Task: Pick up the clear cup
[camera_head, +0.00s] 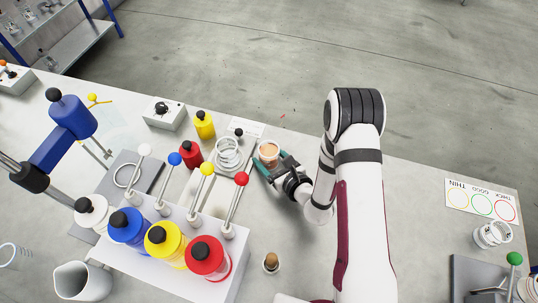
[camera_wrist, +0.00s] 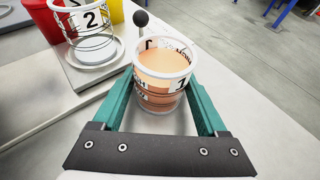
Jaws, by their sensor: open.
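A clear cup (camera_wrist: 163,62) with orange contents and a label reading 1 stands upright between the fingers of my gripper (camera_wrist: 163,88) in the wrist view. My gripper is open, with one teal finger on each side of the cup; I cannot tell whether either touches it. The same cup (camera_head: 269,151) shows in the head view near the table's far edge, with my gripper (camera_head: 271,166) around it. A second clear cup (camera_wrist: 88,38), labelled 2 and seemingly empty, stands to the left on a grey plate (camera_wrist: 105,72). It also shows in the head view (camera_head: 228,150).
A black knob (camera_wrist: 140,18) on a stem rises behind the cup. Red (camera_head: 191,154) and yellow (camera_head: 204,125) bottles stand to the left. A rack (camera_head: 165,262) of coloured bottles and levers is nearer. A small brown-topped item (camera_head: 271,262) stands in front.

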